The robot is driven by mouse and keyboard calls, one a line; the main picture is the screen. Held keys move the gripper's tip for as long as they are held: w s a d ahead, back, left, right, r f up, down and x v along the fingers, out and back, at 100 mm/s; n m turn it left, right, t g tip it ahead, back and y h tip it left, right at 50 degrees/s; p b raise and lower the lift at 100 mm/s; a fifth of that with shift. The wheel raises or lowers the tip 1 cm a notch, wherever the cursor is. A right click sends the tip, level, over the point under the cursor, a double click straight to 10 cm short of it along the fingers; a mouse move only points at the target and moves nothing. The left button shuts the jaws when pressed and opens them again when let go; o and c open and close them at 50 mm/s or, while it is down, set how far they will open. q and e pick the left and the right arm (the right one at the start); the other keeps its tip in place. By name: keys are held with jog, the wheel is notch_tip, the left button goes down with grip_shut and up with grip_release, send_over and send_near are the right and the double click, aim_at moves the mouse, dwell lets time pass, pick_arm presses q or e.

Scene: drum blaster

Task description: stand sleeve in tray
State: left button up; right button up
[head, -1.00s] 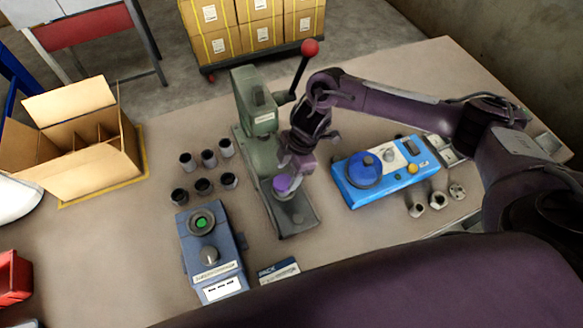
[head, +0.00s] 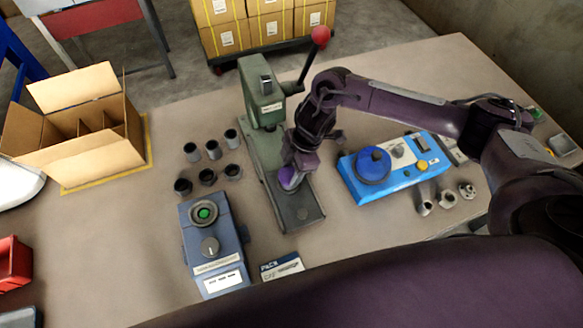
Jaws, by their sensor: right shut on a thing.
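My right gripper (head: 290,176) reaches down over the base plate (head: 300,212) of the green press (head: 262,92). It is shut on a small purple-looking thing low between its fingers; the fingers hide most of it, and I cannot tell whether it touches the plate. Several dark grey sleeves (head: 213,150) stand upright in two rows on the table, left of the press. I cannot make out a clear tray near them. A red bin (head: 12,268) and a dark edge of something (head: 18,317) are cut off at the left. My left gripper is out of view.
A blue-grey button box (head: 210,245) and a small PACE card box (head: 282,267) stand in front. A blue unit with a round knob (head: 372,165) and several metal nuts (head: 446,198) are at the right. An open divided carton (head: 80,125) stands at the left. The table's left middle is clear.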

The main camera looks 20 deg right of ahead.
aim_at(291, 173)
notch_tip(291, 173, up, 15)
jog(key=p, duration=1.3)
jog(key=shift+p, duration=0.3)
